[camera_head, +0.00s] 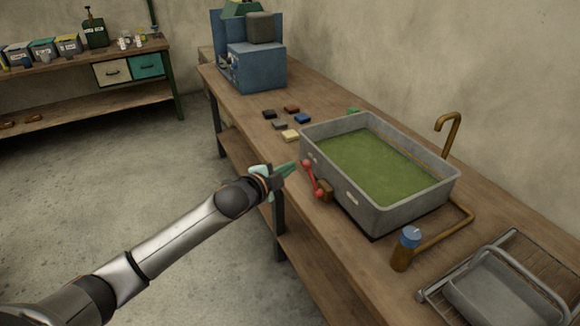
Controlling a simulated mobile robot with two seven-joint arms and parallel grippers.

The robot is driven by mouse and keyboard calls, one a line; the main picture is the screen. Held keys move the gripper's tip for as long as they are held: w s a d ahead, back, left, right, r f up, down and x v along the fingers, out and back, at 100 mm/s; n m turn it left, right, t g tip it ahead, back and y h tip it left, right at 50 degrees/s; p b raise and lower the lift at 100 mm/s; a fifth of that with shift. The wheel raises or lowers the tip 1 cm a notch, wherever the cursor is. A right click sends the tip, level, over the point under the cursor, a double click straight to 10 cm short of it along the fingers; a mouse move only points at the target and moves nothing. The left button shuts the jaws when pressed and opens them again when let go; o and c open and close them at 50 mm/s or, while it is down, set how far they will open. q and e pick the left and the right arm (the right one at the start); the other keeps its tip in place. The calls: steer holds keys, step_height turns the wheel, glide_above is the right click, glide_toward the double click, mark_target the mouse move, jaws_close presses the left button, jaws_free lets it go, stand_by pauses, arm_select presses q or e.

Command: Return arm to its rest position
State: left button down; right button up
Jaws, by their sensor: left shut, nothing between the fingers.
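My left arm reaches in from the lower left. Its gripper (291,168) is at the near edge of the wooden bench (347,236), left of the grey basin. The fingers look closed together, with nothing seen between them. My right arm and gripper are not in view.
The grey basin (386,213) with green contents stands close to the gripper, with a red handle (311,178) on its side. Small coloured blocks (291,135) and a blue machine (257,68) are farther back. A bottle (406,250) and a rack (510,285) are nearer right. Open floor lies left.

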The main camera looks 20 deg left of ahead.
arm_select(q)
steer(key=s+d+f+n+g+h, duration=0.1)
steer(key=s+d+f, duration=0.2)
steer(key=s+f, duration=0.15)
steer(key=s+d+f+n+g, duration=0.1)
steer(key=s+d+f+n, duration=0.15)
steer(key=f, duration=0.35)
steer(key=s+d+f+n+g, duration=0.1)
steer(key=s+f+n, duration=0.3)
steer(key=s, duration=0.9)
steer(key=s+d+f+n+g, duration=0.2)
steer(key=s+d+f+n, duration=0.2)
steer(key=s+f, duration=0.7)
steer(key=s+n, duration=0.1)
steer(key=s, duration=0.1)
steer(key=shift+s+d, duration=0.2)
steer(key=shift+s, duration=0.15)
